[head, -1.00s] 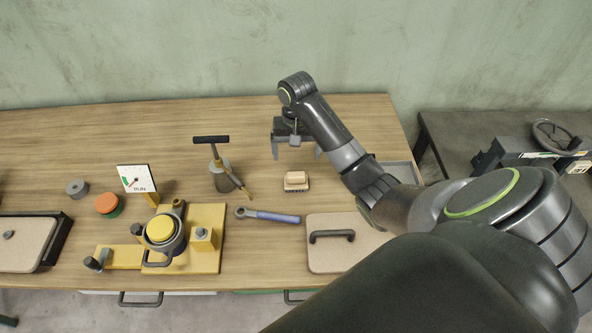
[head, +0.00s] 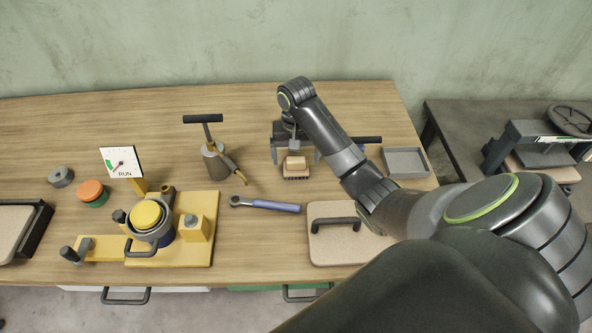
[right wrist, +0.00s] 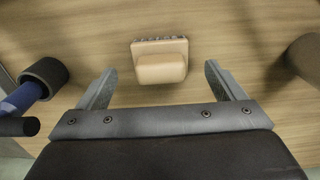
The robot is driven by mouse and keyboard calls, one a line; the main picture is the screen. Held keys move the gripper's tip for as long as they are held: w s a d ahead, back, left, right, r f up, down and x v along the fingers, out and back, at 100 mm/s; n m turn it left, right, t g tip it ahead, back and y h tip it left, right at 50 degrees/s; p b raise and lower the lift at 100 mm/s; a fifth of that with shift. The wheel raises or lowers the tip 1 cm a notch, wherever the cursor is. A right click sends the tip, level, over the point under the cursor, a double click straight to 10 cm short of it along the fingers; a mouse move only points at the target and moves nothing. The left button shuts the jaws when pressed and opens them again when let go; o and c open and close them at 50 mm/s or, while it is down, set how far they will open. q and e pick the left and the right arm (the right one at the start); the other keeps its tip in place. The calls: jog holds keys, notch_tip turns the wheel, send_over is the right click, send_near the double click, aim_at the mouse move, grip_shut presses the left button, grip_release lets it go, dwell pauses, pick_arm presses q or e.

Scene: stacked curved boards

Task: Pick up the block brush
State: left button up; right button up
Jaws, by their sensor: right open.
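The block brush (head: 295,167) is a small tan block with a raised grip and dark bristles along its edge. It lies on the wooden bench, and it also shows in the right wrist view (right wrist: 160,62). My right gripper (head: 296,151) is open and empty just behind and above the brush in the head view. In the right wrist view its two fingers (right wrist: 160,76) stand apart, one to each side of the brush. I see no contact. My left gripper is not in view.
A ratchet with a blue handle (head: 266,205) lies in front of the brush. A hand pump (head: 216,160) stands to the left. A board with a dark handle (head: 335,247) and a grey tray (head: 405,163) lie to the right. A yellow fixture (head: 185,252) stands front left.

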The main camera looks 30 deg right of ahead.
aim_at(296, 159)
notch_tip(296, 159, down, 3)
jog(key=shift+f+b, duration=0.15)
jog(key=shift+b, duration=0.7)
jog(key=shift+w+f, duration=0.1)
jog(key=shift+f, duration=0.4)
jog(key=c, duration=1.1)
jog(key=shift+r, duration=0.15)
